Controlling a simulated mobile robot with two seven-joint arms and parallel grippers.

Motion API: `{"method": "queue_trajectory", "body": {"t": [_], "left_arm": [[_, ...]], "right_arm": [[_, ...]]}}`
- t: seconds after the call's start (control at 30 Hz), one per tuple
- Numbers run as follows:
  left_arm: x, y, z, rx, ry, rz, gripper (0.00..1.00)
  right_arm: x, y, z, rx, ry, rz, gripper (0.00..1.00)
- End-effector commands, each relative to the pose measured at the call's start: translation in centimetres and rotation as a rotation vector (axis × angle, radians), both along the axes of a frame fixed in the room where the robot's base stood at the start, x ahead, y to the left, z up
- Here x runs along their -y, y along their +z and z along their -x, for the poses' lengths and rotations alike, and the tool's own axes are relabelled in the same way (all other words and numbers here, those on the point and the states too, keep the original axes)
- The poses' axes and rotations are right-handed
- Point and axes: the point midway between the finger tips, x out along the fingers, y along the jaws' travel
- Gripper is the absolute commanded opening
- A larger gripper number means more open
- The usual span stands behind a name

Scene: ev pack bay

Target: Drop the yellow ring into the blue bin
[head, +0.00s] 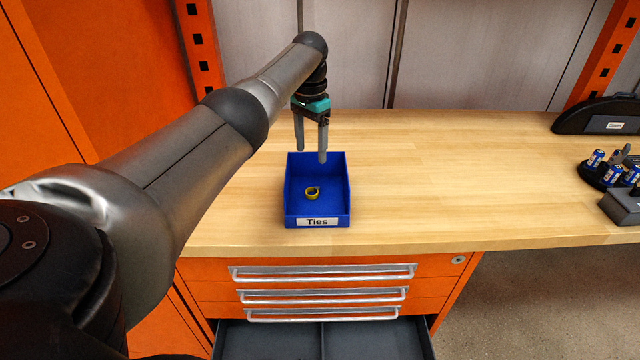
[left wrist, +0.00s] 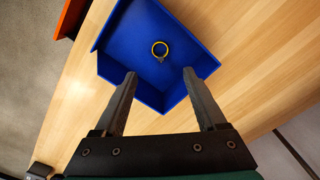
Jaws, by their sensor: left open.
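The blue bin (head: 317,210) stands on the wooden bench near its front edge, with a white "Ties" label on its front. The yellow ring (head: 312,193) lies inside the bin on its floor. In the left wrist view the ring (left wrist: 160,49) shows inside the blue bin (left wrist: 130,38), beyond the fingertips. My left gripper (head: 312,155) is open and empty, above the back part of the bin and apart from the ring. In the left wrist view its two fingers (left wrist: 159,74) are spread wide with nothing between them. My right gripper is in neither view.
The wooden bench top (head: 440,180) is clear to the right of the bin. At the far right are a black holder with blue batteries (head: 613,172), a grey block (head: 622,205) and a black case (head: 602,116). Below the bench, a drawer (head: 320,340) stands open.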

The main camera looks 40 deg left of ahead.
Motion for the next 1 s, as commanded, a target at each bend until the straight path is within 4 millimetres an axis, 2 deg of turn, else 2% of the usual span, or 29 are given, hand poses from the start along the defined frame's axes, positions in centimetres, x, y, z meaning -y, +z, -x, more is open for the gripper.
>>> {"method": "queue_trajectory", "body": {"t": [0.03,0.2,0.43,0.63,1.0], "left_arm": [[-0.1,1.6,-0.1,0.005,0.0,-0.001,0.73],[0.0,5.8,-0.1,0.005,0.001,0.0,0.73],[0.0,9.9,0.0,0.002,0.0,0.0,0.73],[0.0,11.4,0.0,-0.001,0.0,0.0,0.73],[0.0,11.5,0.0,-0.001,0.0,0.0,0.73]], "right_arm": [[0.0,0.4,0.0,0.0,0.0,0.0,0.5],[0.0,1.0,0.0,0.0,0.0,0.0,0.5],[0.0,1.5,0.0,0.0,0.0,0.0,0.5],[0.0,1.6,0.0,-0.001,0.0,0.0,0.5],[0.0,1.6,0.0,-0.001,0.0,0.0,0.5]]}}
